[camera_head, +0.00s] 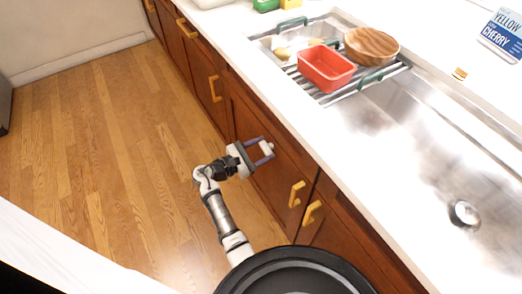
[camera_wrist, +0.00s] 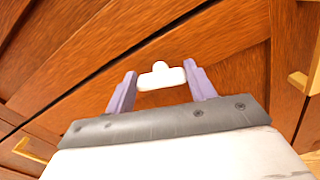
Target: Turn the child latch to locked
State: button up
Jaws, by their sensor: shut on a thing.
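The child latch (camera_wrist: 160,76) is a small white piece on the brown wooden cabinet front, with a rounded bump at its top middle in the wrist view. My gripper (camera_wrist: 161,80) has purple fingers, one at each end of the latch, and is shut on it. In the head view my gripper (camera_head: 261,151) is at the cabinet front below the counter edge, and the white latch (camera_head: 266,148) shows small between its fingertips. I cannot tell from these views whether the latch is turned to locked.
Yellow handles (camera_head: 296,194) stick out from the cabinet doors close by; one handle (camera_wrist: 33,151) shows at lower left in the wrist view. Above is a white counter with a sink rack holding a red tub (camera_head: 326,70) and a wooden bowl (camera_head: 372,46). The wooden floor (camera_head: 110,130) is clear.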

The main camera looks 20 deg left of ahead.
jog(key=m+b, duration=0.1)
jog(key=m, duration=0.2)
jog(key=shift+d+f+m+b, duration=0.1)
jog(key=shift+f+m+b, duration=0.1)
jog(key=shift+m+b, duration=0.2)
jog(key=shift+s+f+m+b, duration=0.1)
jog(key=shift+s+m+b, duration=0.05)
jog(key=shift+m+b, duration=4.7)
jog(key=shift+m+p, duration=0.5)
jog(key=shift+m, duration=0.15)
jog(key=o, duration=1)
